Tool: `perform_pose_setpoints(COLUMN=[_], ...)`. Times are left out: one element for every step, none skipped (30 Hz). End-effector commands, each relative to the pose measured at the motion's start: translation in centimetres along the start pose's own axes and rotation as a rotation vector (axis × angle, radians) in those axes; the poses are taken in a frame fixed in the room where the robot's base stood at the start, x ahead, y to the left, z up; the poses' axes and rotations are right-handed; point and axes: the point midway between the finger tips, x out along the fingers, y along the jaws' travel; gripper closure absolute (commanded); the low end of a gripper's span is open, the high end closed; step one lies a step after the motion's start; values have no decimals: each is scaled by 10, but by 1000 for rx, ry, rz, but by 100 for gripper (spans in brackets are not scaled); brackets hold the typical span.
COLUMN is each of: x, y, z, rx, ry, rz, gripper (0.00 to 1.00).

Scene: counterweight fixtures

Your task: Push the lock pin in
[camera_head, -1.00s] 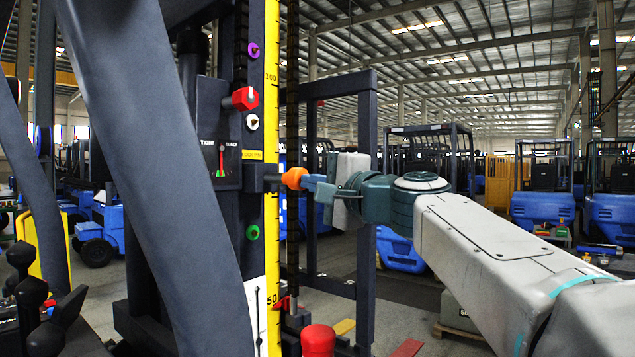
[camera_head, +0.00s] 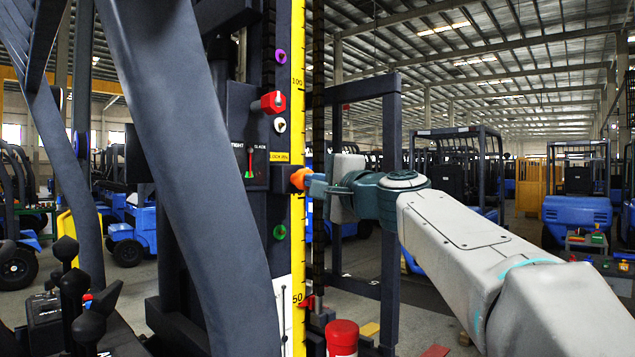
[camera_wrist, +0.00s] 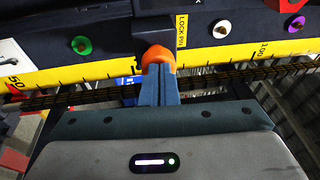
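The lock pin shows as an orange knob (camera_head: 298,178) on a dark block (camera_head: 280,179) on the mast, under a yellow "LOCK PIN" label (camera_head: 279,157). Little of its shaft shows between knob and block. My gripper (camera_head: 312,184) is level with the pin, to its right. In the wrist view, the blue fingers (camera_wrist: 160,78) are together, with their tips against the orange knob (camera_wrist: 158,56). The fingertips cover the knob's near part.
The yellow scale (camera_head: 298,90) runs upright beside the pin. A red knob (camera_head: 273,102) and a TIGHT/SLACK gauge (camera_head: 249,160) are above left. Green (camera_head: 279,232), white (camera_head: 280,125) and purple (camera_head: 281,56) round markers line the mast. A dark post (camera_head: 391,220) stands behind my gripper.

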Motion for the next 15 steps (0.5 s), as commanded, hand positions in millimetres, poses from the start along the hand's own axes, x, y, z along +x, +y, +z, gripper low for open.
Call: perform_pose_setpoints(x=[-1,-2,-5,-8,-11,-16,-21,-26,-33,-39,-47,-57,-64,-72,-81], y=[2,2,3,3,3,4,4,3,4,3,2,3,2,2,2], z=[-2,-2,-2,-2,-1,-1,-1,0,0,0,1,2,1,1,0], rx=[2,1,1,1,1,0,-1,-2,-2,-3,-4,-3,-2,-2,-2], ry=[4,4,3,3,1,-1,-2,-4,-6,-6,-8,-9,-8,-8,-6], rz=[1,1,0,0,-1,-2,-3,-4,-4,-5,-5,-5,-5,-5,-5], gripper=[100,100,100,100,100,100,100,100,100,100,100,100,100,100,100])
